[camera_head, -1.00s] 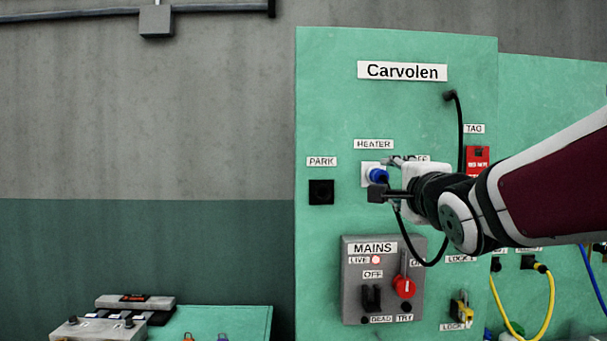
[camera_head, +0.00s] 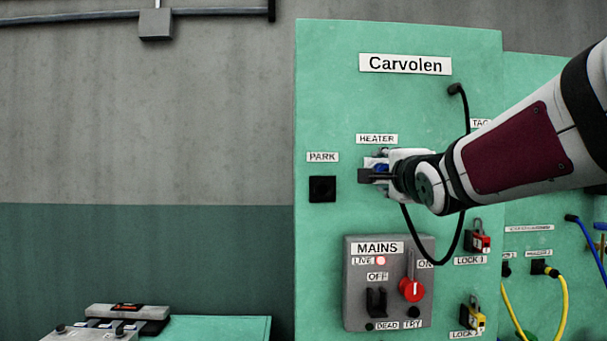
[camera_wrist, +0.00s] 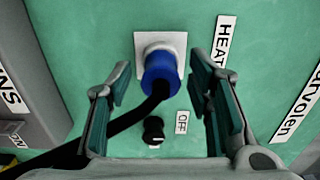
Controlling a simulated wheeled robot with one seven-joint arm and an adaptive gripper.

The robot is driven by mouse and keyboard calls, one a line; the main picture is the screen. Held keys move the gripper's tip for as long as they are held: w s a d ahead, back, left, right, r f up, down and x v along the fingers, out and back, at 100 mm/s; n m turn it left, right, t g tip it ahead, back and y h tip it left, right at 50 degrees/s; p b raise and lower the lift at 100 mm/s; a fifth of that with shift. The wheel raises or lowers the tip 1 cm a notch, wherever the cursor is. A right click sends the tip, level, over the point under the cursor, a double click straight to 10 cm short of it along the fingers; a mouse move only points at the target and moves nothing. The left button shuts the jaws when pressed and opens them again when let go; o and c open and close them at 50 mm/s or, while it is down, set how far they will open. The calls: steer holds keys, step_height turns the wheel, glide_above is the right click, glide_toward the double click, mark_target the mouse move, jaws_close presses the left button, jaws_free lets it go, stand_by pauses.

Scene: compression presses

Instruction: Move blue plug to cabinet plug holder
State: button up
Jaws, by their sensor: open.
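The blue plug (camera_wrist: 160,78) sits in the white square socket (camera_wrist: 146,41) labelled HEATER on the green cabinet, with its black cable hanging from it. In the head view the blue plug (camera_head: 381,168) is mostly hidden by my gripper (camera_head: 372,176). In the wrist view my open gripper (camera_wrist: 160,100) has one finger on each side of the plug, with gaps visible to both. The black square PARK holder (camera_head: 322,189) is to the left of the HEATER socket and looks empty.
A black knob (camera_wrist: 153,131) marked OFF is close to the plug between my fingers. The MAINS box (camera_head: 361,310) with a red switch (camera_head: 412,290) is below. Padlocks (camera_head: 478,241) hang at the lower right. The cabinet face around PARK is clear.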

steer(key=shift+c, duration=0.6)
jaws_close()
steer(key=shift+s, duration=0.4)
steer(key=shift+s+p, duration=0.3)
steer(key=shift+p, duration=0.15)
steer(key=shift+s+p, duration=0.5)
steer(key=shift+s, duration=0.35)
steer(key=shift+s+p, duration=1.15)
steer(key=shift+s, duration=0.85)
